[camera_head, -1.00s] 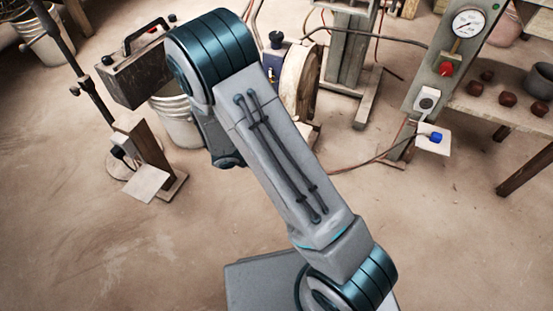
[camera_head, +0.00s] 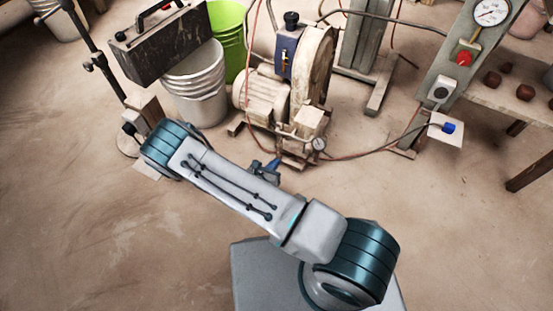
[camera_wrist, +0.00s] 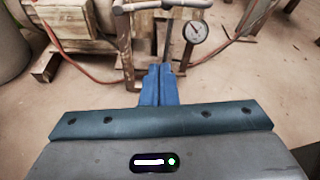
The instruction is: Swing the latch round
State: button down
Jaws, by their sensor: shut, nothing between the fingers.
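My gripper (camera_head: 271,165) is low in front of the pump-like machine (camera_head: 262,97), near its base. In the wrist view its blue fingers (camera_wrist: 160,84) are together and empty, pointing at the machine's pipework. The machine has a dark blue box (camera_head: 288,50) on top with a small pale fitting on its face. I cannot tell whether that fitting is the latch. My gripper is below this box and apart from it.
A round gauge (camera_wrist: 195,32) and pipe stand close ahead of the fingers. A white bucket (camera_head: 195,85), a green bucket (camera_head: 229,35) and a dark case (camera_head: 165,45) are at left. A post with a red button (camera_head: 463,59) is at right. The near floor is open.

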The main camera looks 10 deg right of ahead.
jog(key=w+d+b, duration=0.3)
jog(key=w+d, duration=0.2)
jog(key=w, duration=0.2)
jog(key=shift+w+d+r+b, duration=0.3)
jog(key=shift+w+b, duration=0.1)
jog(key=shift+r+p, duration=0.45)
jog(key=shift+p, duration=0.45)
jog(key=shift+r, duration=0.1)
